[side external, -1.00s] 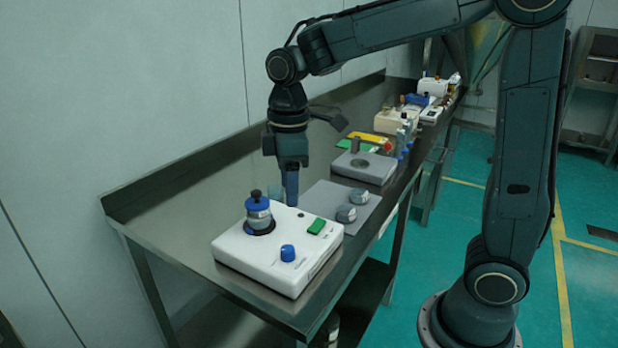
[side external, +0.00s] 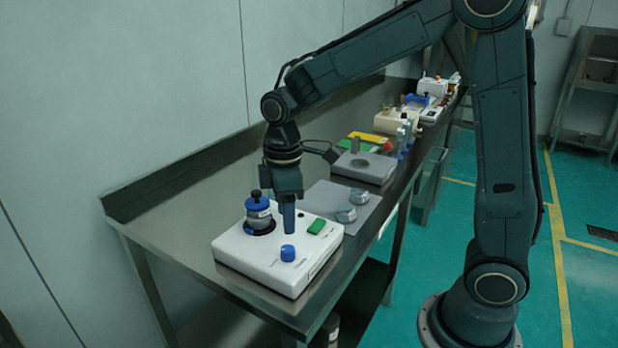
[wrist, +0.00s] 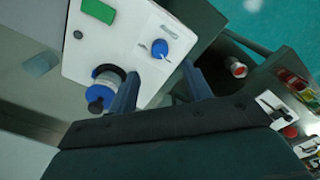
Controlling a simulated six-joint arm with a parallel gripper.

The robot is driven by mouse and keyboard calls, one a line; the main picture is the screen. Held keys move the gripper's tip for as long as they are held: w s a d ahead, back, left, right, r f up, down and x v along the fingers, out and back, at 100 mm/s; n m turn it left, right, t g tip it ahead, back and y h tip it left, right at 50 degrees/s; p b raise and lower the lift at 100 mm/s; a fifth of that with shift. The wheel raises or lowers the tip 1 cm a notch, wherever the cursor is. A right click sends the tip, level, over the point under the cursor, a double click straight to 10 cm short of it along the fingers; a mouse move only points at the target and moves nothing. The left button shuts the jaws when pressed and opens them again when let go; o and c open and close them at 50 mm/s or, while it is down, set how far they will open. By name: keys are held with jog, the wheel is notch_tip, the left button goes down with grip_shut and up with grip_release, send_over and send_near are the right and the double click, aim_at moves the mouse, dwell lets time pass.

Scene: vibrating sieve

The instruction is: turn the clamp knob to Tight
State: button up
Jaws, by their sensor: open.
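The white sieve machine (side external: 262,262) sits at the near end of the bench and also shows in the wrist view (wrist: 118,45). A blue knob (side external: 288,253) stands on its top near the front edge. In the wrist view the blue knob (wrist: 160,48) has a white pointer mark; no Tight label is readable. A jar-like sieve stack (side external: 258,215) with a blue lid and black top knob stands beside it. My gripper (side external: 289,231) points down, open and empty, above the machine, just behind and above the blue knob. In the wrist view the knob lies just beyond the fingertips (wrist: 160,72).
A green button (side external: 317,226) is on the machine's top. A grey mat (side external: 326,198) with two round grey pieces (side external: 346,213) lies behind it. A grey device (side external: 365,168), bottles and other equipment stand farther along the bench. A back rail (side external: 180,183) edges the bench.

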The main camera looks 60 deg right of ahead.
aim_at(288, 248)
notch_tip(288, 248, down, 8)
jog(key=shift+f, duration=0.1)
dwell(0.4)
jog(key=shift+c, duration=0.2)
jog(key=c, duration=0.9)
